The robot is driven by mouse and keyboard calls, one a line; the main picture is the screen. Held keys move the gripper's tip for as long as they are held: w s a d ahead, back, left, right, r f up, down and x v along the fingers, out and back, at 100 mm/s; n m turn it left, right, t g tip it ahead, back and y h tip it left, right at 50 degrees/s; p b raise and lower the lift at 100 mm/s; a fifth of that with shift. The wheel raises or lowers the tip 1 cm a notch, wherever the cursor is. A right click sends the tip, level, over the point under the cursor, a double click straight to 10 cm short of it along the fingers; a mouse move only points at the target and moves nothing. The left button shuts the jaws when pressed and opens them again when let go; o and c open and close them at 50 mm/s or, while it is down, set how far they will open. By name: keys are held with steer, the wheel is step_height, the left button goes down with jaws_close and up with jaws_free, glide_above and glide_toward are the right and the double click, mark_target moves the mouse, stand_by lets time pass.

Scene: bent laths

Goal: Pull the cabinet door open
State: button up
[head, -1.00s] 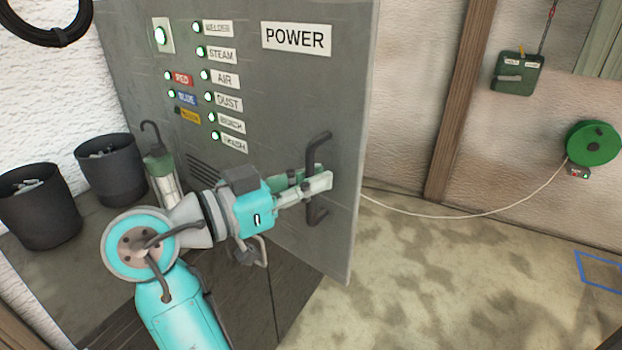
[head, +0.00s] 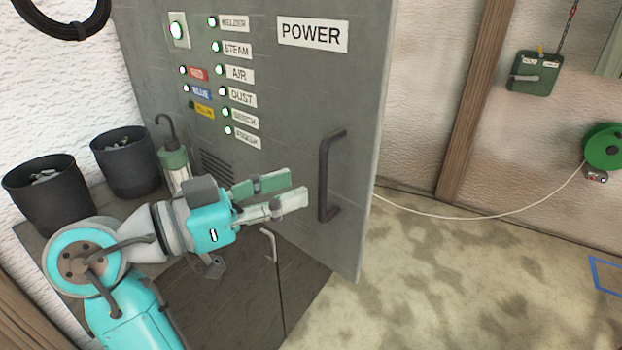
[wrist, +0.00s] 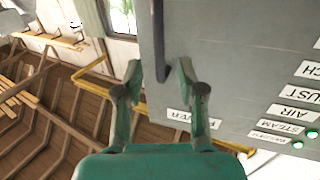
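The grey cabinet door (head: 300,120) carries a POWER sign and a dark, upright bar handle (head: 329,176) near its right edge. I cannot tell for certain whether the door stands ajar. My gripper (head: 299,190) is just left of the handle in the head view, with its two pale green fingers apart and nothing between them. In the wrist view my gripper (wrist: 159,75) is open, and the handle (wrist: 158,45) lies beyond the fingertips, roughly in line with the gap. The handle is clear of the fingers.
A smaller pale handle (head: 268,244) is on the dark lower front. A cable (head: 480,215) runs to a green reel (head: 604,147). The floor right of the door is open.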

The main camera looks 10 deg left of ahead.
steer(key=shift+v, duration=2.65)
steer(key=shift+s+a, duration=0.1)
